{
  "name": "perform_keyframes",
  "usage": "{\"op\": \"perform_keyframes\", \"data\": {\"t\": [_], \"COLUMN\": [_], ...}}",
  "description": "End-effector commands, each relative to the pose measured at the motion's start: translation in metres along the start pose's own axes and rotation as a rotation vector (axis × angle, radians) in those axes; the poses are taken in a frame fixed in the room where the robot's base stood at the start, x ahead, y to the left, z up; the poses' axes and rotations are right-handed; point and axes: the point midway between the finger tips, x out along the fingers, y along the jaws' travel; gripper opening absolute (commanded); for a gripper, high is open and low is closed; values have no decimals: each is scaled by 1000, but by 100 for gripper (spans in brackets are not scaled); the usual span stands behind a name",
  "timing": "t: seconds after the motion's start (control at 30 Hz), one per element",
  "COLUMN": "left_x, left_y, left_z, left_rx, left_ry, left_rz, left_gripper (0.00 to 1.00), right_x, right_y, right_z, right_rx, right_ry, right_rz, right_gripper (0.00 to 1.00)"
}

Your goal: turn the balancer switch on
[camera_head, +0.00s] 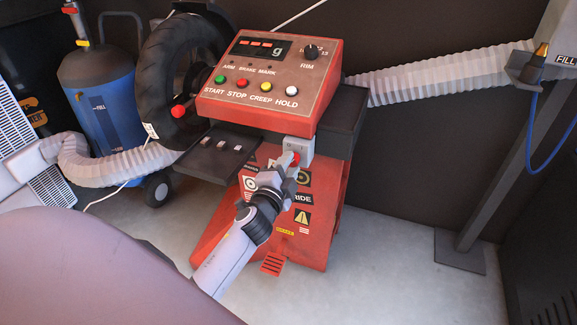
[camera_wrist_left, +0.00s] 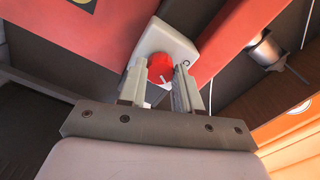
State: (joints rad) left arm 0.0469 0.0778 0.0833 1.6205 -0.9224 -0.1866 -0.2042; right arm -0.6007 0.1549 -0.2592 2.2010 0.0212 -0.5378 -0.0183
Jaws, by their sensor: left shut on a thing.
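The balancer (camera_head: 265,75) is a red machine with a sloped control panel. Below the panel sits a small pale switch box (camera_head: 301,146) with a red rotary knob (camera_head: 295,159). In the left wrist view the knob (camera_wrist_left: 161,68) carries a white pointer line and stands on the pale box (camera_wrist_left: 163,38). My left gripper (camera_head: 289,161) reaches up to the knob from below, its fingers (camera_wrist_left: 159,85) on either side and shut on it. The fingers partly hide the knob in the head view. My right gripper is not in view.
A black tyre (camera_head: 163,75) is mounted at the balancer's left. A blue tank (camera_head: 103,100) stands farther left. A ribbed white hose (camera_head: 440,78) runs right to a grey post (camera_head: 500,165). The floor (camera_head: 370,265) at the front right is clear.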

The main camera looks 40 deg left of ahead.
Motion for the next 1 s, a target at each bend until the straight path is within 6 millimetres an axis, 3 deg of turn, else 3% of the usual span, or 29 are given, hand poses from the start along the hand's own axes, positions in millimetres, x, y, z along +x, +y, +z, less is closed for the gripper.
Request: {"op": "perform_keyframes", "data": {"t": [0.5,0.53,0.6,1.0], "left_x": [0,0,0,-6], "left_y": [1,1,1,1], "left_z": [0,0,0,0], "left_rx": [23,23,23,20], "left_ry": [0,0,0,0], "left_rz": [2,2,2,2], "left_gripper": [3,40,59,59], "right_x": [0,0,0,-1], "right_y": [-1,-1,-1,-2], "right_z": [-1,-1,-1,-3], "right_rx": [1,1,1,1], "right_ry": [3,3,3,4], "right_rz": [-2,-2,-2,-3], "right_gripper": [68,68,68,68]}}
